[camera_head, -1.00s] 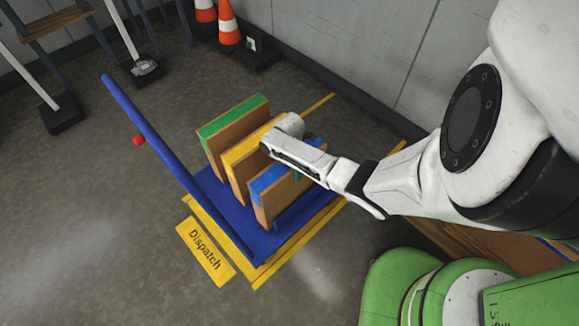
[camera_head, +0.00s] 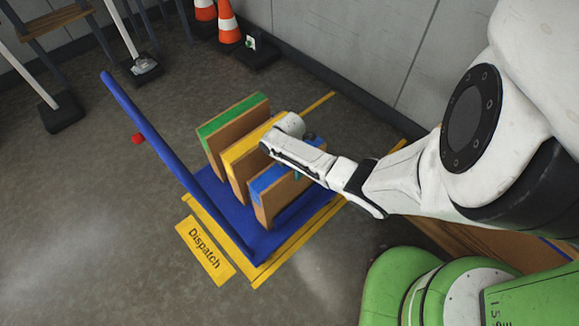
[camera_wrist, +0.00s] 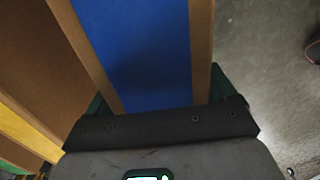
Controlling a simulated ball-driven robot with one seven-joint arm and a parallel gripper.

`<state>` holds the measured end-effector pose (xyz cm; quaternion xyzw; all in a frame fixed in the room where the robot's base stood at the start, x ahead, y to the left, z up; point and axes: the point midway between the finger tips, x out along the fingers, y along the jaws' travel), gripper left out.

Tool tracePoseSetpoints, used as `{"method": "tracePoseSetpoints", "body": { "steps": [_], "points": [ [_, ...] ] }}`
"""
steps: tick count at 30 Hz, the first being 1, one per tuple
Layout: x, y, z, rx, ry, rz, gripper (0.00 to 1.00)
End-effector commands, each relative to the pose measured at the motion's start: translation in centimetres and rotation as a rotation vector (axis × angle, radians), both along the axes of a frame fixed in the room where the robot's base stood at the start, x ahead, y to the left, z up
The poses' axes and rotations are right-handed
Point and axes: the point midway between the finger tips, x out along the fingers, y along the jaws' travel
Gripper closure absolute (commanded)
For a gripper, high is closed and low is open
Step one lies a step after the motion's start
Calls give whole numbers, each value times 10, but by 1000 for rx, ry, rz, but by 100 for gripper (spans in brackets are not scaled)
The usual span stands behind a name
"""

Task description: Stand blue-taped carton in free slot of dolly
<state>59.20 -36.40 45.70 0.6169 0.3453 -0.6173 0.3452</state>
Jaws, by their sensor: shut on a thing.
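The blue-taped carton (camera_head: 283,197) is a flat brown box with blue tape along its top edge. It stands roughly upright over the near side of the blue dolly (camera_head: 236,226), beside the yellow-taped carton. My gripper (camera_head: 302,160) is shut on its upper right end from above. In the wrist view the blue tape (camera_wrist: 150,50) runs between my fingers (camera_wrist: 160,100), with a teal finger on each side. I cannot tell whether the carton's bottom rests on the deck.
A yellow-taped carton (camera_head: 237,171) and a green-taped carton (camera_head: 225,133) stand farther back on the dolly. The dolly's blue handle bar (camera_head: 165,150) rises at left. Yellow floor tape and a Dispatch label (camera_head: 205,252) border it. Cones (camera_head: 229,27) stand by the wall.

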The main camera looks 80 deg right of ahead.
Motion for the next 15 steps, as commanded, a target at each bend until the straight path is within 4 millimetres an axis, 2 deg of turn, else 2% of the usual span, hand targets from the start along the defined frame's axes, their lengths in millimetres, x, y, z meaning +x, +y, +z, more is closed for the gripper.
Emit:
{"method": "tracePoseSetpoints", "body": {
  "steps": [12,13,15],
  "points": [
    [1,-1,-4,-2,-1,1,100],
    [1,-1,-4,-2,-2,1,14],
    [1,-1,-4,-2,-1,1,7]
  ]
}}
